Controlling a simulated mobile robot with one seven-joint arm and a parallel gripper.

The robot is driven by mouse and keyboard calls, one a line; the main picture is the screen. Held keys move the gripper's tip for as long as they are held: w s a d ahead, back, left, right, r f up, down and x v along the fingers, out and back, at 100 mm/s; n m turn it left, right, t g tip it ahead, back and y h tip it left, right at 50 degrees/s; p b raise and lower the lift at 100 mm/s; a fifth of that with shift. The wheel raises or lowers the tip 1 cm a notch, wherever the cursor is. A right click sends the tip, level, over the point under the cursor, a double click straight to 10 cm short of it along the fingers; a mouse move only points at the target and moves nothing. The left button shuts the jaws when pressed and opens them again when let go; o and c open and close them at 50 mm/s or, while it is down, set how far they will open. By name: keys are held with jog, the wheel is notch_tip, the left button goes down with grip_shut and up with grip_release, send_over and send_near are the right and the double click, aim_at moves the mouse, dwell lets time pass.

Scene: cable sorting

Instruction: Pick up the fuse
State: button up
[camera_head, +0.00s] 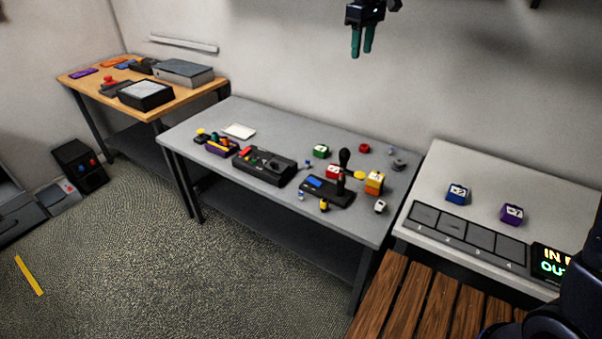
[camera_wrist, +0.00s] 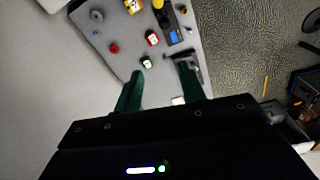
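My gripper (camera_head: 362,54) hangs high in front of the back wall, above the grey middle table (camera_head: 225,205). Its two green fingers are apart and empty, as the wrist view also shows (camera_wrist: 160,70). I cannot tell for sure which small part is the fuse. Small candidates on the table are a blue-and-white piece (camera_head: 301,195), a yellow-and-black piece (camera_head: 324,206), a white piece (camera_head: 380,207) and a small blue piece (camera_head: 393,149). My gripper touches none of them.
The right table (camera_head: 470,165) has blue (camera_head: 457,194) and purple (camera_head: 511,214) blocks. A wooden table (camera_head: 185,95) stands left.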

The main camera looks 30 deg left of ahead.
jog(key=s+a+f+n, duration=0.1)
jog(key=s+a+f, duration=0.1)
jog(key=s+a, duration=0.35)
jog(key=s+a+f+n, duration=0.2)
jog(key=s+a+f, duration=0.1)
jog(key=a, duration=0.5)
send_over(301, 192)
notch_tip(301, 192, down, 38)
jog(key=shift+g, duration=0.4)
notch_tip(301, 192, down, 6)
jog(key=shift+d+f, duration=0.15)
jog(key=shift+a+f, duration=0.15)
jog(key=shift+f, duration=1.15)
jog(key=shift+a+f, duration=0.1)
jog(key=shift+f, duration=1.2)
jog(key=shift+c, duration=0.2)
grip_shut()
